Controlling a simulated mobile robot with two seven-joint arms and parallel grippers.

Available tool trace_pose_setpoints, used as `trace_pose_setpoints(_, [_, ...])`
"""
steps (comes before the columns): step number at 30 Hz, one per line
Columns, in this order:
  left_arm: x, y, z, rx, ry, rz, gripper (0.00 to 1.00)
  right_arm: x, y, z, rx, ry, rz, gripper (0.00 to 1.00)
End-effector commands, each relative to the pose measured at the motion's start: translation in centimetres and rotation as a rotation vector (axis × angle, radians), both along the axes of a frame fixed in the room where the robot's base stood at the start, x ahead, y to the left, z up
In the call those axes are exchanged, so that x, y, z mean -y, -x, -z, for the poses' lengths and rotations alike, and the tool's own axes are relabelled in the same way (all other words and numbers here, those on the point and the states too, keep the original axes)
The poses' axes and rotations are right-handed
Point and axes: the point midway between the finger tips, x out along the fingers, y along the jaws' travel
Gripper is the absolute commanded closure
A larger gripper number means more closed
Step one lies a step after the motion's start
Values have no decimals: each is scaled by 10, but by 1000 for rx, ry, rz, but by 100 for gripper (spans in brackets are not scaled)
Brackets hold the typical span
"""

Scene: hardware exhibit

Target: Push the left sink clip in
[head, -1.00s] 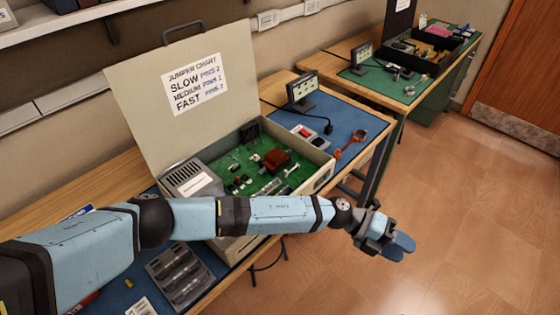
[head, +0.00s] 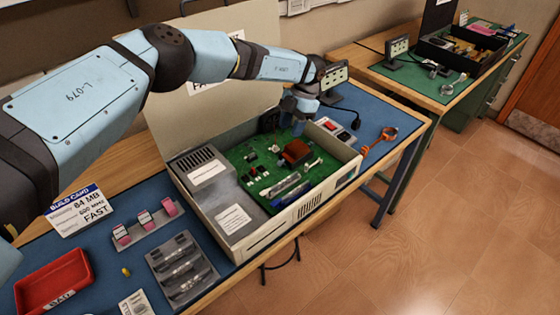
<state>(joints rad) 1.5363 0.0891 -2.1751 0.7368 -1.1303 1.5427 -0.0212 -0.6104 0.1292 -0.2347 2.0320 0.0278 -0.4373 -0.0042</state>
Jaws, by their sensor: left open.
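The open computer case (head: 262,243) holds a green circuit board (head: 242,158). A reddish-brown block (head: 296,152), which looks like the heat sink, stands on the right part of the board. Its clips are too small to tell apart. My left gripper (head: 296,121) is open, fingers pointing down, over the back right part of the case. It is just behind the block in the picture, and I see nothing between its fingers. I cannot tell whether a fingertip touches anything. My right gripper is out of view.
My left arm crosses in front of the raised lid (head: 170,125). An orange tool (head: 379,140) and small display (head: 333,76) are right.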

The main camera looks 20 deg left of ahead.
Motion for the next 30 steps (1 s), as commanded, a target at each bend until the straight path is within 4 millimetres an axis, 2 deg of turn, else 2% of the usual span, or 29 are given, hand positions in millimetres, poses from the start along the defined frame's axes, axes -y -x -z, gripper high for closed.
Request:
trace_pose_setpoints(4, [-7, 11, 29, -5, 0, 0, 58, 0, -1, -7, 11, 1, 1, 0])
trace_pose_setpoints(9, [-15, 23, 64, -4, 1, 0, 58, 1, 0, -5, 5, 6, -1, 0])
trace_pose_setpoints(15, [-21, 33, 94, -2, 1, 0, 58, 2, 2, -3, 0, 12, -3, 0])
trace_pose_setpoints(21, [-24, 37, 107, 0, 2, 0, 58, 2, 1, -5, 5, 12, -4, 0])
trace_pose_setpoints(29, [-24, 38, 108, 0, 2, 0, 58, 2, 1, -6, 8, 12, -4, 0])
trace_pose_setpoints(30, [-24, 38, 108, 0, 2, 0, 61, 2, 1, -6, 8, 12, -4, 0])
